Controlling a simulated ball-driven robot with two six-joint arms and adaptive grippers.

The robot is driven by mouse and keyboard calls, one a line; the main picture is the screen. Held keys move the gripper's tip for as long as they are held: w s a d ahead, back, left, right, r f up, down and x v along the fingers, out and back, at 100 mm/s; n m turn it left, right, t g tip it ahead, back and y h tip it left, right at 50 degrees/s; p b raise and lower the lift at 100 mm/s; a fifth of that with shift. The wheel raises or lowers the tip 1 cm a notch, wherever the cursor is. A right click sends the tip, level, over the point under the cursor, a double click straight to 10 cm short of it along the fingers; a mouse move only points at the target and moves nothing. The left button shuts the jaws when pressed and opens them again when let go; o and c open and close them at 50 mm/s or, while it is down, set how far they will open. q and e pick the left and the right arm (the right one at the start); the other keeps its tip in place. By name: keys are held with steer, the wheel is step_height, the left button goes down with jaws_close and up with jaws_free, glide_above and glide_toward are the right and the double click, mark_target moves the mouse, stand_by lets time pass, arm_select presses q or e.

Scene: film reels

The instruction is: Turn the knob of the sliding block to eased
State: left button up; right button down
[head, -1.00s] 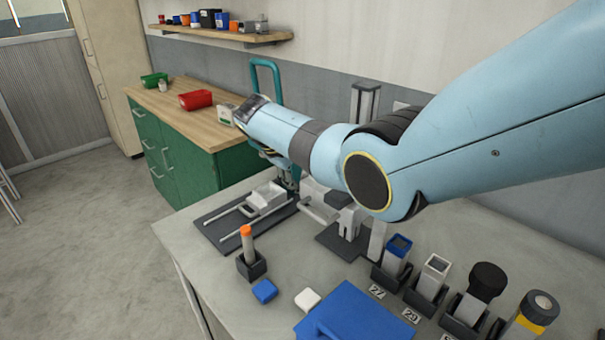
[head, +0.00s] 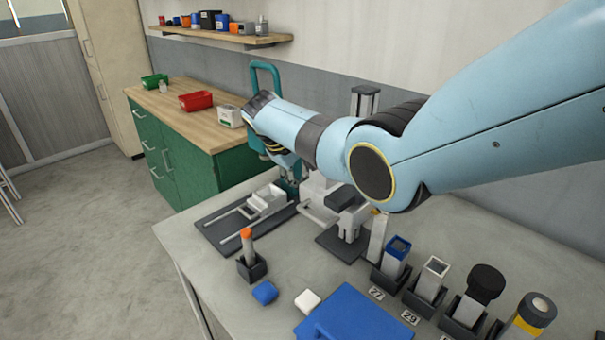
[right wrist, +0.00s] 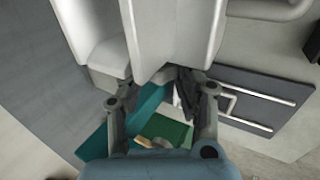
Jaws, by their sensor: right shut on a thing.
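The pale sliding block (head: 262,199) sits on two light rails over a dark base plate (head: 213,231) at the table's far left. In the right wrist view the dark plate (right wrist: 285,85) and rails show at the right. My right gripper (head: 290,187) is low at the block's right end, fingers pointing down. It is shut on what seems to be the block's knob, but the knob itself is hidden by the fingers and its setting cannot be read. My left gripper is out of view.
A pale machine with a bar handle (head: 318,213) stands close right of the gripper. A teal arch (head: 265,72) rises behind it. Nearer are an orange-topped cylinder (head: 247,243), a blue block (head: 265,292), a white block (head: 307,300) and several holders at the right.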

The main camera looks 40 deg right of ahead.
steer(key=shift+d+r+y+p, duration=0.15)
steer(key=shift+y+p, duration=0.25)
steer(key=shift+y, duration=0.3)
steer(key=shift+d+y, duration=0.1)
steer(key=shift+y, duration=1.3)
steer(key=shift+g+y+b, duration=0.3)
steer(key=shift+y+b, duration=0.5)
steer(key=shift+y, duration=0.1)
steer(key=c, duration=0.9)
jaws_free()
